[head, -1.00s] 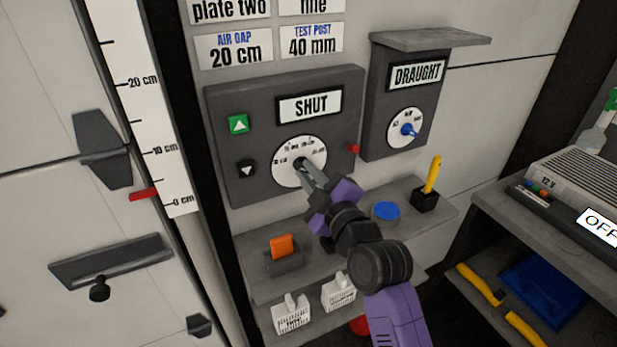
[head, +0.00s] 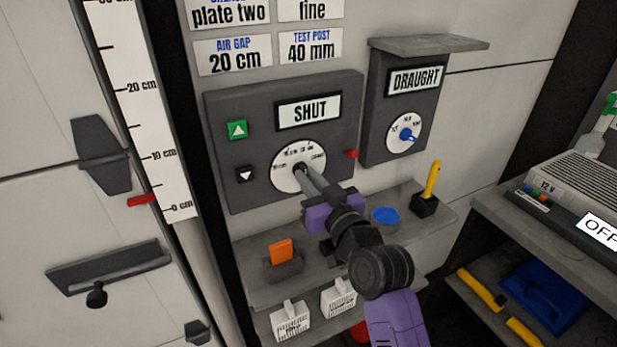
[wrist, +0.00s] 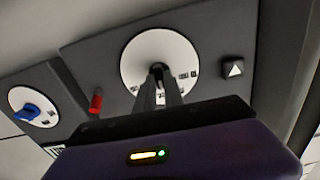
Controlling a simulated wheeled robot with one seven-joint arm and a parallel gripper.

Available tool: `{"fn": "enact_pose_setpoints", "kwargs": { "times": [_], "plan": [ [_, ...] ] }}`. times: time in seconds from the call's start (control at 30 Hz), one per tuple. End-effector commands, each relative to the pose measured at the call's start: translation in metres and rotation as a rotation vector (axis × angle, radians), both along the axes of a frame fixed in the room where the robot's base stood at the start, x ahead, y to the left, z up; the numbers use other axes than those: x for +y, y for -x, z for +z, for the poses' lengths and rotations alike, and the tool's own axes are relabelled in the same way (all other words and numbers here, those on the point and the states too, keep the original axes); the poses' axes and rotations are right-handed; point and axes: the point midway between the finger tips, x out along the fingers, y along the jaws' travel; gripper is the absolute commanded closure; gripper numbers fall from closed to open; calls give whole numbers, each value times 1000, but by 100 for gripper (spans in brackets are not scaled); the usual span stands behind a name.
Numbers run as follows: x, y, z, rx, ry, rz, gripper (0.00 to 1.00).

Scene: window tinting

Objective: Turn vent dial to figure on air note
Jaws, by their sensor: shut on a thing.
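The vent dial is a white disc (head: 285,180) with printed figures on a dark grey panel (head: 250,105), under a display reading SHUT (head: 308,111). My gripper (head: 303,172) is shut on the dark knob at the disc's centre. In the wrist view the fingers (wrist: 158,75) reach the middle of the white disc (wrist: 135,65) and hide part of the figures. The air note (head: 234,56) on the wall above reads AIR GAP 20 cm.
A green up button (head: 237,130) and a black down button (head: 246,174) sit left of the dial; a red peg (head: 352,154) sits right. The DRAUGHT box (head: 378,120) has a blue knob (head: 407,135). Below, a shelf (head: 345,218) holds an orange piece (head: 281,250), blue disc (head: 385,215) and yellow-handled tool (head: 432,180).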

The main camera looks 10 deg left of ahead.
Motion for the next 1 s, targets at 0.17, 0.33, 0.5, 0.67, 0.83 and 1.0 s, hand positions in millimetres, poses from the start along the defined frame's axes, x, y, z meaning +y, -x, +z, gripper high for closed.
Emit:
{"fn": "enact_pose_setpoints", "kwargs": {
  "times": [0.17,0.33,0.5,0.67,0.83,1.0],
  "plan": [
    [0,0,-1,82,-114,0,100],
    [-1,0,-2,139,-198,-1,100],
    [-1,0,-2,177,-255,-1,100],
    [-1,0,-3,196,-283,0,100],
    [-1,0,-3,202,-292,0,100],
    [-1,0,-3,202,-292,0,100]
  ]
}}
